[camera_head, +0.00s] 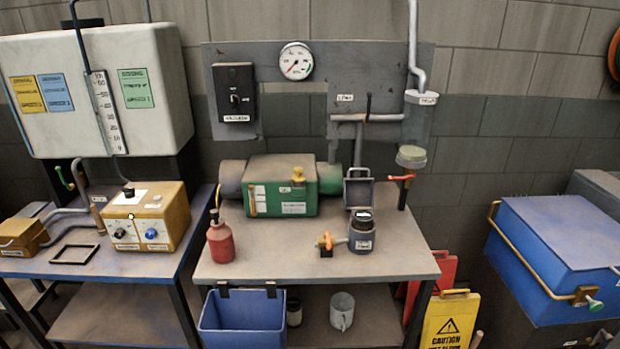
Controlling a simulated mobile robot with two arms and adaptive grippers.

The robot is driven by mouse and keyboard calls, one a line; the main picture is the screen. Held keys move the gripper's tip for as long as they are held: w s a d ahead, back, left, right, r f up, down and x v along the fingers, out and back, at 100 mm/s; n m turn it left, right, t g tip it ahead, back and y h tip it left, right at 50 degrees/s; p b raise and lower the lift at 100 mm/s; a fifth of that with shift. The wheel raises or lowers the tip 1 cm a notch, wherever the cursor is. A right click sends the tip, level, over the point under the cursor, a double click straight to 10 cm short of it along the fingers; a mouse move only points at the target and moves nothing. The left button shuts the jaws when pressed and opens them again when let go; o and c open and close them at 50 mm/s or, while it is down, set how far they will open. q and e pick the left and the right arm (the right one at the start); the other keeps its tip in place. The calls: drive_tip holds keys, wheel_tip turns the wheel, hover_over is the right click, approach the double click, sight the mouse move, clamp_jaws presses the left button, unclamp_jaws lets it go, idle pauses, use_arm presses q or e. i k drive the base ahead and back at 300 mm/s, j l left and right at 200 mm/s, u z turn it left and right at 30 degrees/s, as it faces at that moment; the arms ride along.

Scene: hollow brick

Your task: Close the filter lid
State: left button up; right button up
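A small grey filter housing (362,238) with a white label stands at the right of the middle table. A dark round piece (363,216) shows at its open top. A grey squarish lid (359,191) stands upright just behind and above the housing, tilted back off the opening. How the lid joins the housing is hidden. Neither of my grippers is in view.
An orange-handled valve (326,243) sits just left of the housing. A red bottle (220,240) and a green pump unit (281,186) stand further left. A red-handled valve (403,185) rises at the right. The front of the middle table (300,264) is clear.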

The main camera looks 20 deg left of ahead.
sight(358, 192)
drive_tip(key=i+j, duration=0.25)
drive_tip(key=i+u, duration=0.1)
drive_tip(key=u, duration=0.45)
drive_tip(key=i+l+u, duration=0.4)
drive_tip(key=l, duration=0.15)
drive_tip(key=l+u, duration=0.2)
drive_tip(key=l, duration=0.15)
drive_tip(key=i+l+u, duration=0.2)
drive_tip(key=l, duration=0.15)
